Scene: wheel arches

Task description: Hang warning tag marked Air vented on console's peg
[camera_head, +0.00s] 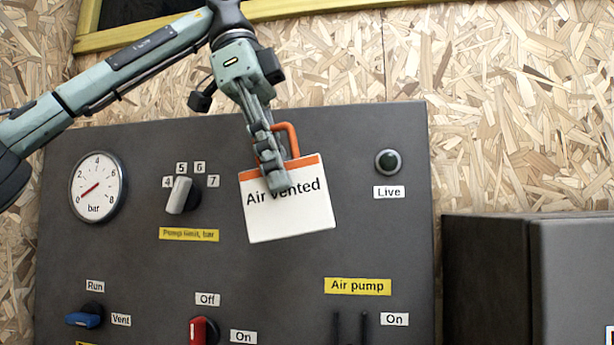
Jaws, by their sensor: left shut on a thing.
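The warning tag (290,215) is a white card with an orange top band, an orange loop and the words "Air vented". My left gripper (273,184) is shut on it, its fingers covering part of the band and lettering. The tag hangs slightly tilted in front of the dark grey console (300,262). No peg can be made out; the tag and gripper hide part of the panel behind them. I cannot tell whether the loop touches anything on the panel. My right gripper is not in view.
The console carries a round bar gauge (98,187), a grey pump-limit knob (182,195), a dark green Live lamp (388,162), a blue handle (85,318) and a red handle (203,331). A dark box (530,280) stands at the right. Chipboard wall lies behind.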

